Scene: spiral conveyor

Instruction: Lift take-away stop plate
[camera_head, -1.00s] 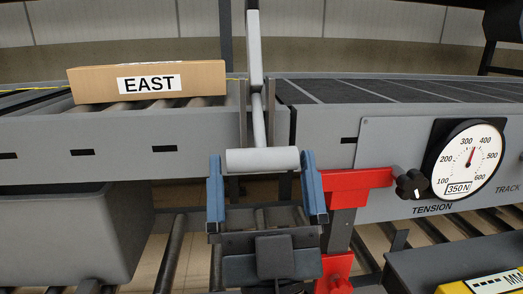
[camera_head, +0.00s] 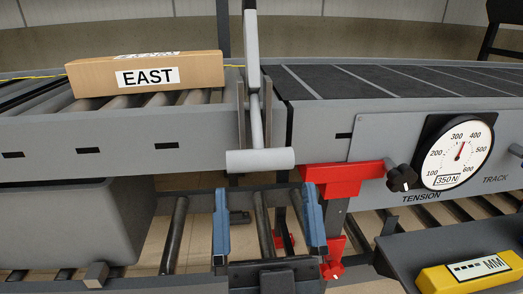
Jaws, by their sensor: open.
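The take-away stop plate (camera_head: 251,38) is a light grey upright plate standing in the gap between the roller section and the dark belt. A grey rod runs down from it to a horizontal cylindrical handle (camera_head: 260,161) in front of the conveyor side. My gripper (camera_head: 268,200) has two blue fingers, spread wide apart and empty. It is below and slightly right of the handle in the picture, with clear space between the fingertips and the handle. Whether the fingers are level in depth with the handle is hard to tell.
A cardboard box marked EAST (camera_head: 146,75) sits on the rollers left of the plate. A red bracket (camera_head: 345,175) and black knob (camera_head: 402,178) are right of the handle, beside the tension gauge (camera_head: 457,152). A grey bin (camera_head: 85,230) is lower left; a yellow device (camera_head: 470,273) lies lower right.

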